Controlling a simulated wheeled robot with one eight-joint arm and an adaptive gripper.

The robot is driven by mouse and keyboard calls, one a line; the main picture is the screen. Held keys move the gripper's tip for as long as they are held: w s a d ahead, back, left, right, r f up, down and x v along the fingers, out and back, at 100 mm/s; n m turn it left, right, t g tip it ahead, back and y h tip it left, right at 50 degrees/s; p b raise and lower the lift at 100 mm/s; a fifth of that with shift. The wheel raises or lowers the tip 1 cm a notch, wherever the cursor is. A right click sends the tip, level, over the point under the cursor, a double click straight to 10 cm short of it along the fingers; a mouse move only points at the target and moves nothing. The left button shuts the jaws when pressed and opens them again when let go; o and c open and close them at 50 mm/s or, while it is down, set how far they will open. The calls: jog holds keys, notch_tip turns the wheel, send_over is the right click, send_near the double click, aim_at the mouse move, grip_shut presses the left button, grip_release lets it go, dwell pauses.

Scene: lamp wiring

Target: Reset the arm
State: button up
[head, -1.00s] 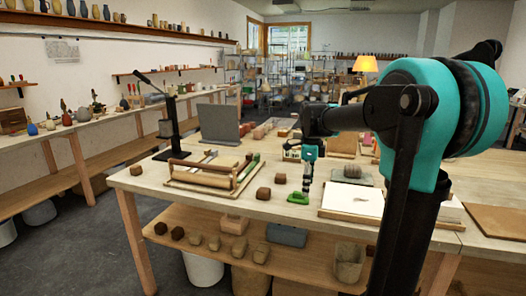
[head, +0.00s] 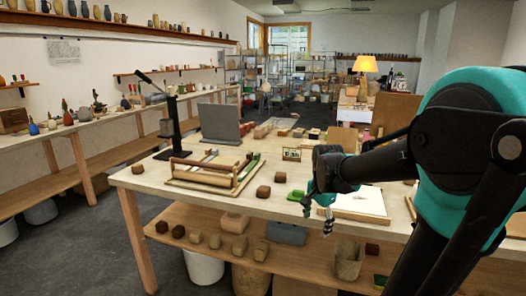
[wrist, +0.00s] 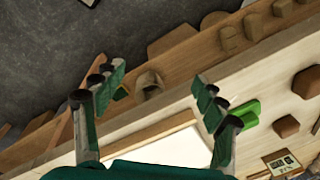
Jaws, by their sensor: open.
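My gripper (head: 318,215) hangs near the table's front edge in the head view, below the teal and black arm at the right. In the wrist view its two fingers (wrist: 158,88) are spread apart with nothing between them. A small green piece (head: 296,195) lies on the table just left of the gripper, apart from it. It also shows in the wrist view (wrist: 245,113), beyond the right finger.
The worktable (head: 140,180) carries a wooden tray with rollers (head: 205,175), brown blocks (head: 263,191), a white board (head: 362,202) and a grey panel (head: 220,122). A lower shelf (head: 300,258) holds more pieces. A lit lamp (head: 365,64) stands behind.

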jog(key=s+d+f+n+t, duration=0.1)
jog(key=s+f+n+t, duration=0.1)
jog(key=s+f+n, duration=0.9)
jog(key=shift+s+d+n, duration=0.3)
jog(key=shift+s+n, duration=0.2)
jog(key=shift+s, duration=0.6)
jog(key=shift+o, duration=0.6)
